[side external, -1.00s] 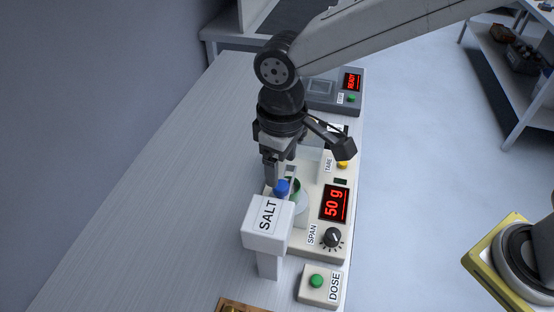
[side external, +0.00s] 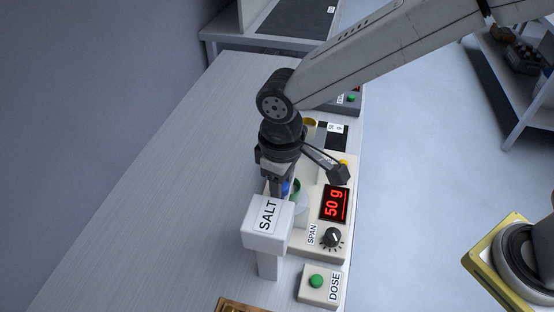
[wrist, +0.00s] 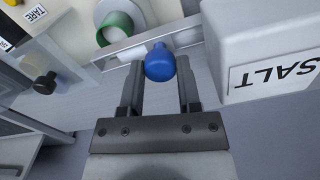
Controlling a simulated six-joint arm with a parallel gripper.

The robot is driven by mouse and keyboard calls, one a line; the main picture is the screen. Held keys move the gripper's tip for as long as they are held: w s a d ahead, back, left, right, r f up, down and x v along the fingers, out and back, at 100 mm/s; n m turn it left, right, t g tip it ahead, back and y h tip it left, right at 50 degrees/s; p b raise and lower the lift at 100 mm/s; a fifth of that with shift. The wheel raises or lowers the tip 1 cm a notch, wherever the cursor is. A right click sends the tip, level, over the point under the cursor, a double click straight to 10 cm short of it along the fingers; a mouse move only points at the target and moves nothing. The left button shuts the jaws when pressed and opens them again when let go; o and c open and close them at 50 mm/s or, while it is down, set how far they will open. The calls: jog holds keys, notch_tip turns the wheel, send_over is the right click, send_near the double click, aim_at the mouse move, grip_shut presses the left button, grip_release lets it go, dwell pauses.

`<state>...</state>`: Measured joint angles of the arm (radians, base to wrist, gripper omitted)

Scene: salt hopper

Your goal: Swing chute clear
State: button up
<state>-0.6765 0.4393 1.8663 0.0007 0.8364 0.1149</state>
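The white salt hopper (side external: 268,225) stands upright on the bench, and its SALT label also shows in the wrist view (wrist: 250,45). A pale chute bar (wrist: 128,46) runs beside the hopper and carries a round blue knob (wrist: 160,64). My gripper (wrist: 160,72) is open, with one finger on each side of the knob and a visible gap at both sides. In the side view my gripper (side external: 279,186) points down behind the hopper and partly hides the knob (side external: 286,187). A green-rimmed cup (wrist: 117,28) sits just beyond the chute bar.
A DOSE box with a green button (side external: 316,281) stands in front. A yellow-rimmed round thing (side external: 309,122) lies behind my wrist. The bench left of the hopper is clear.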

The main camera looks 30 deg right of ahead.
grip_shut()
dwell(1.0)
jog(key=shift+w+a, duration=0.1)
jog(key=shift+w+a+r+n, duration=0.1)
jog(key=shift+w+a+n, duration=0.25)
jog(key=shift+a+n, duration=0.45)
jog(key=shift+w+a+f+n, duration=0.1)
jog(key=shift+w+a+n, duration=0.25)
jog(key=shift+n, duration=0.85)
jog(key=shift+w+a+r+n, duration=0.1)
jog(key=shift+w+a+n, duration=0.2)
jog(key=shift+a+n, duration=0.5)
jog(key=shift+d+n, duration=0.15)
jog(key=shift+n, duration=0.15)
jog(key=o, duration=0.8)
grip_release()
jog(key=shift+o, duration=0.3)
